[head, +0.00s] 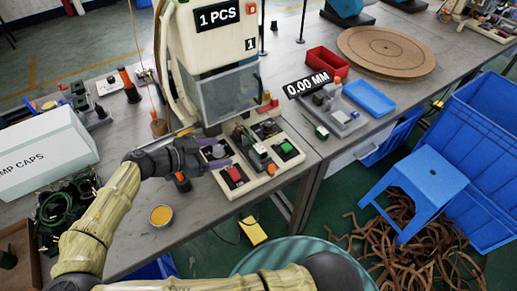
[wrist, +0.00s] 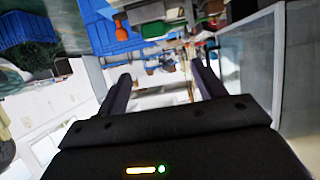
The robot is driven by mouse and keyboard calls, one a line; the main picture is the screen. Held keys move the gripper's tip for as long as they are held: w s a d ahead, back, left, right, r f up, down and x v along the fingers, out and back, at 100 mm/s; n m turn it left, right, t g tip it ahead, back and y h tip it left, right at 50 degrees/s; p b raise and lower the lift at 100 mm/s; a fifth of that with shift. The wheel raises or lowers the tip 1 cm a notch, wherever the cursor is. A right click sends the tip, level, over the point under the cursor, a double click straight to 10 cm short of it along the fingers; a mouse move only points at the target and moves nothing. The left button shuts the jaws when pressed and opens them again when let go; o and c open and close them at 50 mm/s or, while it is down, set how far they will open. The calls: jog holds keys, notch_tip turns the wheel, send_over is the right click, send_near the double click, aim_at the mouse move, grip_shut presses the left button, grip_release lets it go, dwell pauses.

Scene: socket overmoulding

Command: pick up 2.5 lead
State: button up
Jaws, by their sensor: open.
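A heap of dark green and black coiled leads (head: 62,215) lies at the left of the bench in the head view. No label reading 2.5 can be made out, so I cannot tell which lead is the 2.5 one. My gripper (head: 222,154) is in front of the moulding machine (head: 215,45), its fingers pointing right over the machine's base, well to the right of the leads. It also shows in the wrist view (wrist: 160,82), with its two fingers apart and nothing seen between them. The wrist view is tilted and blurred.
A white box marked CAPS (head: 40,155) stands behind the leads. A round orange-filled tin (head: 161,216) sits near the front edge. A gauge reading 0.00 MM (head: 307,83), a red bin (head: 326,61) and a blue tray (head: 369,98) are to the right. A blue stool (head: 425,180) stands on the floor.

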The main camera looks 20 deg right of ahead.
send_near(261, 147)
jog(key=x, duration=0.2)
jog(key=p+x, duration=0.1)
jog(key=shift+w+d+r, duration=0.15)
jog(key=shift+w+d, duration=0.1)
jog(key=shift+w, duration=0.15)
jog(key=shift+s+f+p+x, duration=0.1)
jog(key=shift+p+x, duration=0.05)
jog(key=shift+x, duration=0.75)
jog(key=shift+s+f+p+x, duration=0.1)
jog(key=shift+s+x, duration=0.05)
jog(key=shift+x, duration=0.75)
jog(key=shift+s+f+p+x, duration=0.1)
jog(key=shift+p+x, duration=0.05)
jog(key=shift+x, duration=0.75)
jog(key=c, duration=1.1)
notch_tip(261, 147, up, 10)
jog(key=shift+r, duration=0.1)
jog(key=shift+c, duration=0.2)
